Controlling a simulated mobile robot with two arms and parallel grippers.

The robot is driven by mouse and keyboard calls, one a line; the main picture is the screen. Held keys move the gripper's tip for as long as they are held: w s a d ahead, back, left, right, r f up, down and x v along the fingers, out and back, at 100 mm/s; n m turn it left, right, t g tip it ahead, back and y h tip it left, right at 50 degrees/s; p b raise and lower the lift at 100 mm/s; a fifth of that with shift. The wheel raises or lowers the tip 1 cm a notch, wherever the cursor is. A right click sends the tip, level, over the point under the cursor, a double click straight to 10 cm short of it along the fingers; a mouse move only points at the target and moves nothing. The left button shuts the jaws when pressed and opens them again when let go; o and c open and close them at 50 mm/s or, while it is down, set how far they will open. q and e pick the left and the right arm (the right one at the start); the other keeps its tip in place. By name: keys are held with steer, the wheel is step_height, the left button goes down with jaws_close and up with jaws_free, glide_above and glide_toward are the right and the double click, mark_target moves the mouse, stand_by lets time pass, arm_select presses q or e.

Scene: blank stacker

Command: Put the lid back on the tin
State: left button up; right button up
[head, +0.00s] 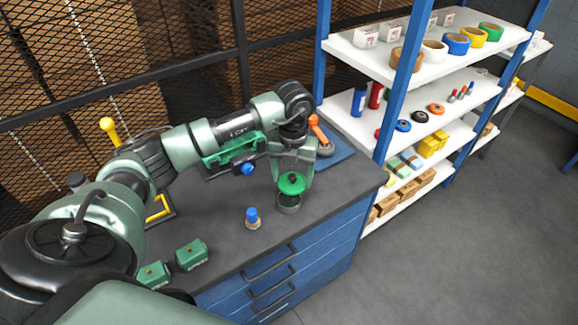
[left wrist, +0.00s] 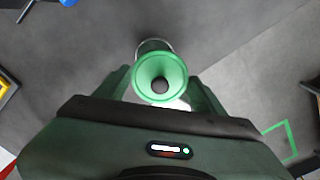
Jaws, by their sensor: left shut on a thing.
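The round green lid (head: 292,184) with a dark knob is held by my left gripper (head: 293,176); the lid also shows in the left wrist view (left wrist: 160,68), between the fingers. The small grey tin (head: 289,207) stands on the dark worktop just below the lid in the head view. Part of the tin's rim (left wrist: 154,44) shows past the lid in the left wrist view, so the two look not fully lined up. The lid hides much of the tin's opening. The exact height of the lid above the tin is hard to tell. My right gripper is not in view.
A blue-topped small object (head: 252,217) and two green boxes (head: 192,254) stand on the worktop (head: 222,225). A green vice-like tool (head: 232,153) and a blue mat (head: 335,158) lie behind. A stocked shelf (head: 430,125) stands to the right.

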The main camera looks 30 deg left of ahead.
mark_target(289, 198)
arm_select(q)
steer(key=n, duration=0.1)
steer(key=a+n, duration=0.1)
steer(key=shift+w+a+f+n, duration=0.1)
steer(key=shift+f+n, duration=0.1)
steer(key=shift+n, duration=0.1)
steer(key=shift+f+b, duration=2.1)
steer(key=shift+f, duration=1.1)
steer(key=shift+f+b, duration=0.1)
steer(key=shift+b, duration=0.2)
steer(key=o, duration=1.5)
steer(key=shift+r+p, duration=2.4)
steer(key=shift+r, duration=1.1)
